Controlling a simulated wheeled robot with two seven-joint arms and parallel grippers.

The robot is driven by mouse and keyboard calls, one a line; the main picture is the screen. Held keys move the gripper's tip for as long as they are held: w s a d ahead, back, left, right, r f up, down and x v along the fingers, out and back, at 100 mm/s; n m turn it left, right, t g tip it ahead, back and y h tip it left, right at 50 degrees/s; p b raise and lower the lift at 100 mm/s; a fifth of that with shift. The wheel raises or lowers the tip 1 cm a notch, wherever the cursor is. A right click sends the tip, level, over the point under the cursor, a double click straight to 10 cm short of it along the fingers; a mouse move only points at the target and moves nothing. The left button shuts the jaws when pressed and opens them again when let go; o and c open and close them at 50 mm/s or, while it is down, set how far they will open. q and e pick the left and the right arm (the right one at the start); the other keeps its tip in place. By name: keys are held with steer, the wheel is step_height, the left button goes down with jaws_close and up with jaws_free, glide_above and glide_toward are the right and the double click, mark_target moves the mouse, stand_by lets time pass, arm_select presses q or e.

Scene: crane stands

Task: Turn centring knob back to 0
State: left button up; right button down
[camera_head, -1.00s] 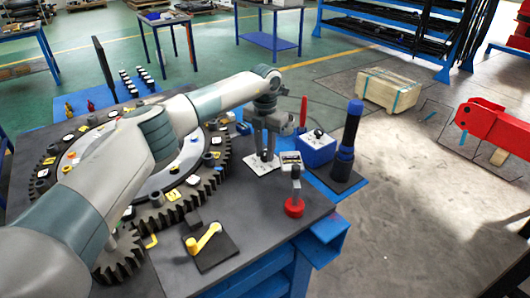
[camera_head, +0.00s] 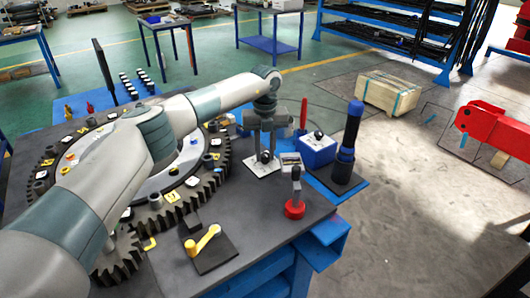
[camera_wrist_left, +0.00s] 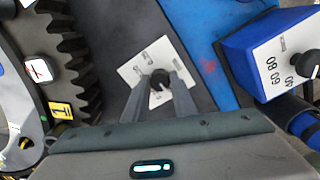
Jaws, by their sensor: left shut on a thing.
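A black knob (camera_wrist_left: 160,80) sits on a white square plate (camera_wrist_left: 138,70) with small printed marks, too small to read. The plate lies on the dark bench top and also shows in the head view (camera_head: 258,170). My left gripper (camera_wrist_left: 161,94) points down over the plate, its two fingers on either side of the knob, shut on it. In the head view my left gripper (camera_head: 265,151) covers part of the knob. Which mark the knob points at, I cannot tell. My right gripper is not in view.
A blue box (camera_head: 318,151) with its own black knob and a numbered face stands right of the plate. A dark blue cylinder (camera_head: 348,140), a red-based lever (camera_head: 295,197) and a yellow crank (camera_head: 204,240) stand nearby. A large toothed ring (camera_head: 215,185) lies left.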

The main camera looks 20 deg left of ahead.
mark_target(265, 154)
arm_select(q)
steer(key=shift+w+r, duration=0.1)
stand_by(0.3)
steer(key=o, duration=1)
steer(key=shift+o, duration=0.2)
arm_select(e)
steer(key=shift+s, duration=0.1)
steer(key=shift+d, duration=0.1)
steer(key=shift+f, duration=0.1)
arm_select(q)
steer(key=shift+r, duration=0.4)
step_height(265, 154, up, 5)
steer(key=shift+b, duration=0.8)
step_height(265, 154, up, 12)
steer(key=b, duration=0.1)
steer(key=shift+f+b, duration=0.25)
steer(key=shift+b, duration=0.1)
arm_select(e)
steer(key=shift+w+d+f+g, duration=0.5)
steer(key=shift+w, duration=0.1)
